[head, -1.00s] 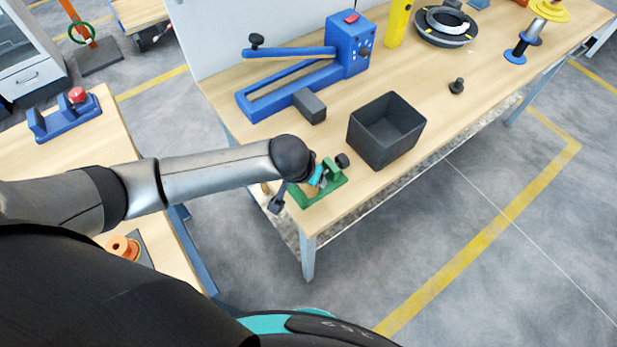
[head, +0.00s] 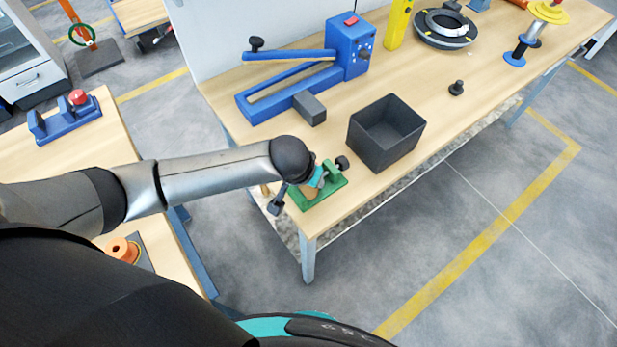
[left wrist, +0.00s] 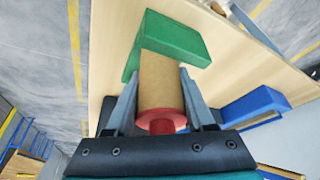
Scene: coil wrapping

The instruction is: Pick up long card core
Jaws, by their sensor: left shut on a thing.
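The long card core (left wrist: 155,80) is a brown cardboard tube with a red end (left wrist: 161,120), seen in the left wrist view. My left gripper (left wrist: 158,88) is shut on it, with one finger on each side of the tube. The tube's far end meets a green holder (left wrist: 175,40); I cannot tell whether they touch. In the head view, the green holder (head: 328,192) stands at the near left corner of the bench, and my left wrist mostly hides the core (head: 311,191). My right gripper is not in view.
A black open bin (head: 386,132) stands right of the holder. Behind are a grey block (head: 310,107) and a blue machine with a lever (head: 345,45). A black knob (head: 457,87) and a dark coil ring (head: 445,27) lie further right. The front bench edge is close.

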